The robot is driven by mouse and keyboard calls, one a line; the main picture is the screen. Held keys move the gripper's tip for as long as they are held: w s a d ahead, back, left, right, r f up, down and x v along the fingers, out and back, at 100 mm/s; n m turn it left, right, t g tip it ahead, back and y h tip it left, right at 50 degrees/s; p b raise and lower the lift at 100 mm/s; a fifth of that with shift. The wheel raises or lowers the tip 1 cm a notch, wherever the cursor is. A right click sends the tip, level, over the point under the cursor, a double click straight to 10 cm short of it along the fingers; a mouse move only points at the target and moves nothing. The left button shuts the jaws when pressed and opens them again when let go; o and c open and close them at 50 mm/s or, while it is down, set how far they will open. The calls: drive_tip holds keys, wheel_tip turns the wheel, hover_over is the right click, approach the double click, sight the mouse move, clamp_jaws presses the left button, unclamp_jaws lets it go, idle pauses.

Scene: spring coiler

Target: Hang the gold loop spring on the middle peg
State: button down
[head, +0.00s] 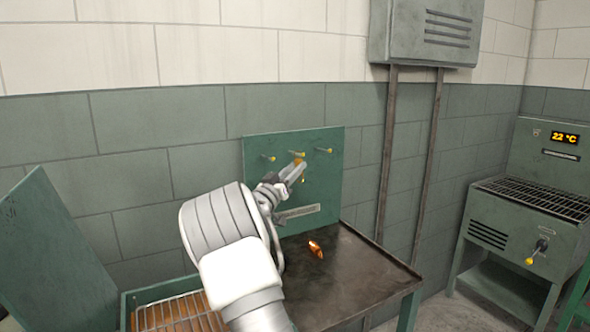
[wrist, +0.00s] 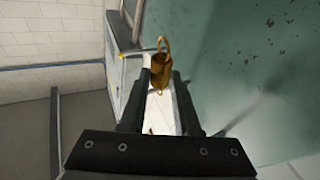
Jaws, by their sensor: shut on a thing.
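A gold loop spring (wrist: 158,72) is pinched between the fingers of my gripper (wrist: 160,88) in the wrist view, its open loop standing above the fingertips. In the head view my gripper (head: 294,172) is at the green peg board (head: 325,180), just below the middle peg (head: 298,154). The spring shows there only as a small orange patch. The left peg (head: 269,158) and right peg (head: 325,150) look bare. In the wrist view a yellow-tipped peg (wrist: 140,53) reaches close to the loop. I cannot tell whether it passes through it.
Another shiny orange-copper piece (head: 316,249) lies on the dark bench top (head: 355,275). A wire rack (head: 180,315) is at lower left. A green machine with a grill (head: 535,200) stands at right. Much of the bench is clear.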

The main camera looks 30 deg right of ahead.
idle(0.3)
drive_tip(key=c, duration=0.5)
unclamp_jaws()
drive_tip(key=shift+c, duration=0.2)
